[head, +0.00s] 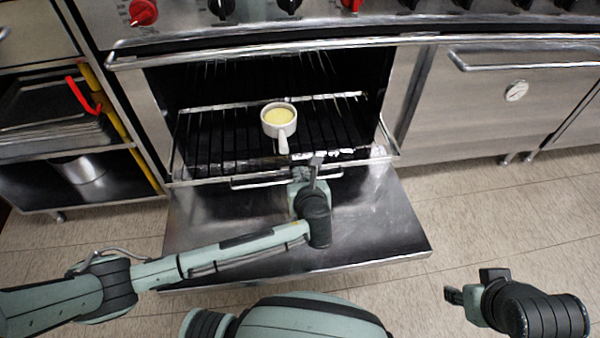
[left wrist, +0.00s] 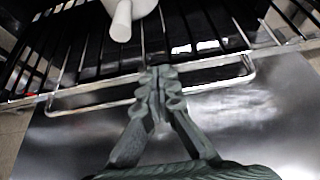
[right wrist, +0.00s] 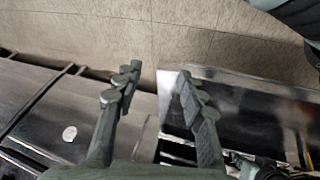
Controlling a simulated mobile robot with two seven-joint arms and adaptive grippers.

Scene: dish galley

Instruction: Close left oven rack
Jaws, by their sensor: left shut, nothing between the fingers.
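The left oven rack (head: 236,183) is a dark wire rack with a bright front rail and a loop handle, pulled partly out over the lowered oven door (head: 380,215). A white cup with a handle and pale yellow contents (head: 279,119) stands on it. My left gripper (head: 315,168) is shut and empty at the rack's front, near the middle of the handle. In the left wrist view its closed fingertips (left wrist: 162,76) overlap the handle loop (left wrist: 90,108); contact is unclear. My right gripper (head: 468,292) is open and empty, low at the right; its spread fingers show in the right wrist view (right wrist: 154,85).
The closed right oven door (head: 510,95) has a bar handle and a round dial. An open shelf unit (head: 60,145) with trays and a metal pot stands at the left. Tiled floor (head: 490,200) is clear at the right.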

